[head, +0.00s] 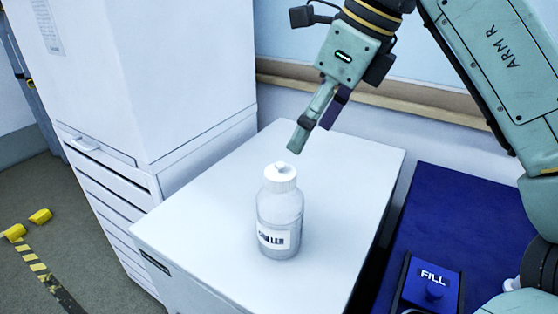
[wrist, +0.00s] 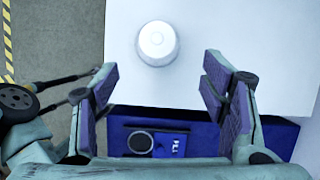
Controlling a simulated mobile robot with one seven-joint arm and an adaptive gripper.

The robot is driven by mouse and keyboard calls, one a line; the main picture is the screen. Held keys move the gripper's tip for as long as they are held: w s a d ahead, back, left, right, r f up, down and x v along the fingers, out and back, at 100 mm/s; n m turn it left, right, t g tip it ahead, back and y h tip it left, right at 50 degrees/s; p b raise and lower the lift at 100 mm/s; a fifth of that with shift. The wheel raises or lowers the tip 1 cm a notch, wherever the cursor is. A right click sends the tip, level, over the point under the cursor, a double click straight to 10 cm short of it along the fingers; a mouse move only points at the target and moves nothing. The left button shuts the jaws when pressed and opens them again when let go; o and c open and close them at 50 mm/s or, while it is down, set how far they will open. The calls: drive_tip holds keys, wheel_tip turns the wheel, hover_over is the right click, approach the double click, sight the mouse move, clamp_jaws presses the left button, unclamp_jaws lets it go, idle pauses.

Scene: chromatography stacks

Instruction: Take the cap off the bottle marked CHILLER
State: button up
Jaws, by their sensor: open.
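The bottle marked CHILLER (head: 279,222) stands upright on a white cabinet top. It is translucent white with a pale label. Its white ribbed cap (head: 280,178) sits on its neck and has a small knob on top. In the wrist view the cap (wrist: 157,43) shows from above, beyond the fingertips and between their lines. My gripper (head: 305,137) is above and behind the bottle in the head view, apart from the cap. In the wrist view my gripper (wrist: 160,85) is open and empty, with purple pads on both fingers.
The white cabinet top (head: 345,180) is otherwise clear. A taller white cabinet with drawers (head: 110,190) stands at left. A blue surface (head: 440,210) at right carries a dark box marked FILL (head: 432,278) with a knob. Yellow objects (head: 40,216) and striped tape lie on the floor.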

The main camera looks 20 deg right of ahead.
sight(285, 166)
drive_tip(key=shift+a+p+x, duration=0.15)
drive_tip(key=shift+p+x, duration=0.4)
drive_tip(key=shift+x, duration=1.85)
drive_tip(key=shift+a+p+x, duration=0.15)
drive_tip(key=shift+p+x, duration=0.4)
drive_tip(key=shift+x, duration=1.85)
drive_tip(key=shift+w+r, duration=0.1)
drive_tip(key=shift+c, duration=0.5)
drive_tip(key=c, duration=0.9)
